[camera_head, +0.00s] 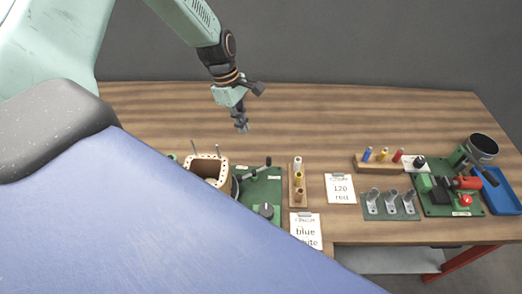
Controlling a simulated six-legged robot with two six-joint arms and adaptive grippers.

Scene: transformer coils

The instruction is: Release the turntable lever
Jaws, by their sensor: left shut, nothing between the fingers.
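My left gripper (241,126) hangs above the wooden table, behind the green plate, and is shut and empty. A lever (257,169) with a dark knob sticks up from the green plate (262,190) at the table's front middle. It is below and a little right of the gripper, apart from it. A wooden box-shaped part (208,168) with a pale dotted rim stands left of the lever. The turntable is mostly hidden behind this part and the blue surface in front. My right gripper is not in view.
A block with spools (298,184) and two cards reading "blue white" (305,230) and "120 red" (340,188) lie right of the plate. Metal holders (390,204), a green device (445,193) and a blue tray (499,195) are further right. The back of the table is clear.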

